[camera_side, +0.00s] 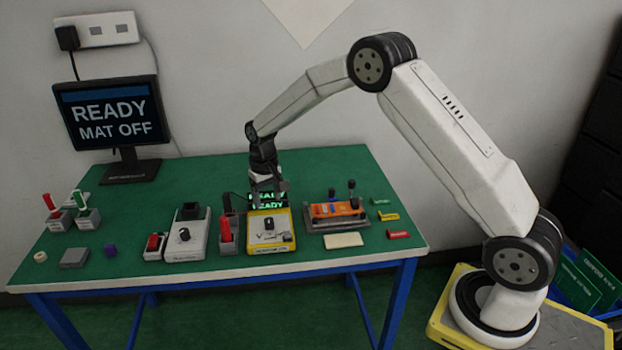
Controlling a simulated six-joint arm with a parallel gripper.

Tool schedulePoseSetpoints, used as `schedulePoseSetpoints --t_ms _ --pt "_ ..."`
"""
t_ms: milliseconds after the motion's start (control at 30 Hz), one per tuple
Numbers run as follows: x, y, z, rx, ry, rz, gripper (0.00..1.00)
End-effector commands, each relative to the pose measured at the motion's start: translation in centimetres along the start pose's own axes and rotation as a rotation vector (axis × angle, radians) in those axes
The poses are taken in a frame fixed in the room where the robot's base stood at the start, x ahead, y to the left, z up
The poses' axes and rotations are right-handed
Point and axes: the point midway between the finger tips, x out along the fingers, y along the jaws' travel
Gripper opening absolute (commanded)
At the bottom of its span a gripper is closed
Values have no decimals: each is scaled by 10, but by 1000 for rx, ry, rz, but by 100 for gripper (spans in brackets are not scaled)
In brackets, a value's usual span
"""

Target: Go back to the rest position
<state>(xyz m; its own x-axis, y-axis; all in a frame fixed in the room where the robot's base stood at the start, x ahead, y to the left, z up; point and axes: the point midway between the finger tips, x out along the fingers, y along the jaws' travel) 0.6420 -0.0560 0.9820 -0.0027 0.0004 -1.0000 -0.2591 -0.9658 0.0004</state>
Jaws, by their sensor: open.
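My gripper (268,200) is at the end of my arm, pointing down over the middle of the green table (320,170). It is open, and I see nothing held between its fingers. It is just above or behind a yellow-framed fixture (268,249) with a small lever on its face. A small display with green text reading READY (268,204) shows behind the fingers and is partly hidden by them. I cannot tell whether the fingers touch the fixture.
A red-handled lever (226,229) stands just left of the yellow fixture. A white box with a black knob (187,238) is further left. An orange part in a grey holder (337,210) is to the right. A monitor (112,115) reads READY, MAT OFF.

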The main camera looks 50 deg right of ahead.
Motion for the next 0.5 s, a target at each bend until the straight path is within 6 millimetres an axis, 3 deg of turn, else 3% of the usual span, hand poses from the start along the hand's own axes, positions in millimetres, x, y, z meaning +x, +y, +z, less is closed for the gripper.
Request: schedulePoseSetpoints --t_ms 267,500 --pt "-8 -2 11 -16 14 -2 71" --pt "-26 -5 47 -59 53 -8 71"
